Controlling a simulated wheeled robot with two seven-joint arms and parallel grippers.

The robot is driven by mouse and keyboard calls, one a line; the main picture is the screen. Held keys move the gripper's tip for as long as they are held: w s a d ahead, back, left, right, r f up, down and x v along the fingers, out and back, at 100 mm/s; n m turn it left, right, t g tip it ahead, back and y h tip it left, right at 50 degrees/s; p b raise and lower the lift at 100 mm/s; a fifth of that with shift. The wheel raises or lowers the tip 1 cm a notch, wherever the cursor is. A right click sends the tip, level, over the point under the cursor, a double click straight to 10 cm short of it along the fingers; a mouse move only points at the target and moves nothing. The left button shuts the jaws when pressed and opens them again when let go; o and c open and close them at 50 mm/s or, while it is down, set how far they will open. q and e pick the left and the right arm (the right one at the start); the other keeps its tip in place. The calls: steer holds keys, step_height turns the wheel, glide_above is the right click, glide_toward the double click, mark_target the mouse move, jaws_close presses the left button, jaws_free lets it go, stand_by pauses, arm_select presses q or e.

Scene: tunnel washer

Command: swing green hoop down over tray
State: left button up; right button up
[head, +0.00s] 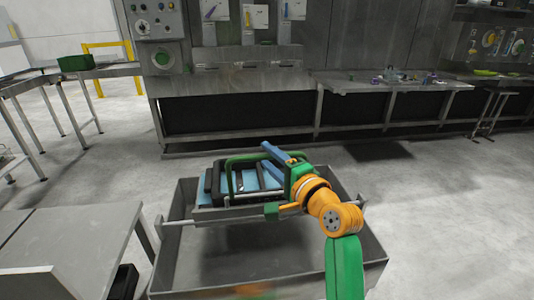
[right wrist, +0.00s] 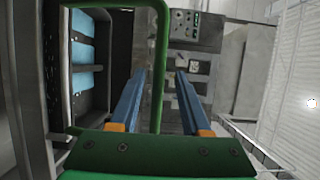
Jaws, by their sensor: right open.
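The green hoop (head: 245,156) stands raised at the tray, its top bar running across above the contents. The grey tray (head: 232,213) holds blue pieces between dark dividers. My right gripper (head: 268,150) is at the hoop's right side, with its blue fingers open. In the right wrist view, a straight bar of the hoop (right wrist: 161,40) shows between the two spread fingertips of the right gripper (right wrist: 160,73). I cannot tell whether either finger touches it. The hoop's lower right end is hidden behind the gripper in the head view. My left gripper is not in view.
The tray sits over a large open grey bin (head: 165,255). A grey table (head: 70,240) stands at the left front. A machine panel (head: 157,22) and a long bench (head: 390,85) line the back. The floor at the right is clear.

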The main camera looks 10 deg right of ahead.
steer(key=shift+x, duration=0.75)
steer(key=shift+s+f, duration=0.1)
steer(key=shift+s, duration=0.05)
steer(key=c, duration=0.3)
jaws_close()
stand_by(0.4)
